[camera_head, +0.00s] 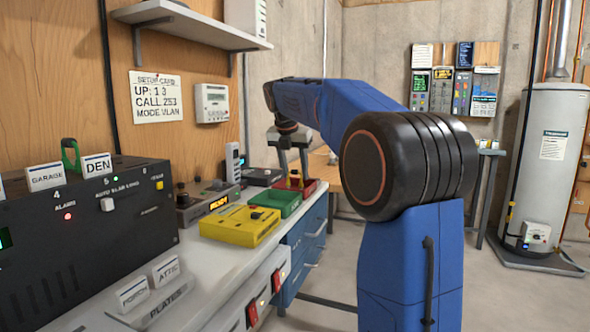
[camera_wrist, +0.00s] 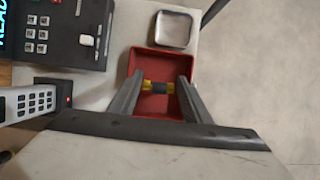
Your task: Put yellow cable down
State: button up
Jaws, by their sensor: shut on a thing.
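The yellow cable (camera_wrist: 158,87) shows in the wrist view as a short piece with yellow ends and a dark middle. My gripper (camera_wrist: 158,88) is shut on it, with one finger at each end. Behind the cable in that view is a red tray (camera_wrist: 150,63). I cannot tell whether the cable touches the tray's floor. In the head view my gripper (camera_head: 292,174) points down at the red tray (camera_head: 312,187) at the far end of the bench. The cable is too small to make out clearly there.
A silver dish (camera_wrist: 173,28) lies beside the red tray. A keypad device (camera_wrist: 60,33) and a white handset (camera_wrist: 28,103) stand close by. Bare floor is to the right.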

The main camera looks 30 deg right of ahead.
jog(key=o, duration=1)
jog(key=shift+o, duration=0.2)
jog(key=shift+r, duration=0.65)
jog(key=v, duration=1.1)
jog(key=shift+r, duration=0.4)
jog(key=shift+s+a, duration=0.1)
jog(key=shift+s, duration=0.1)
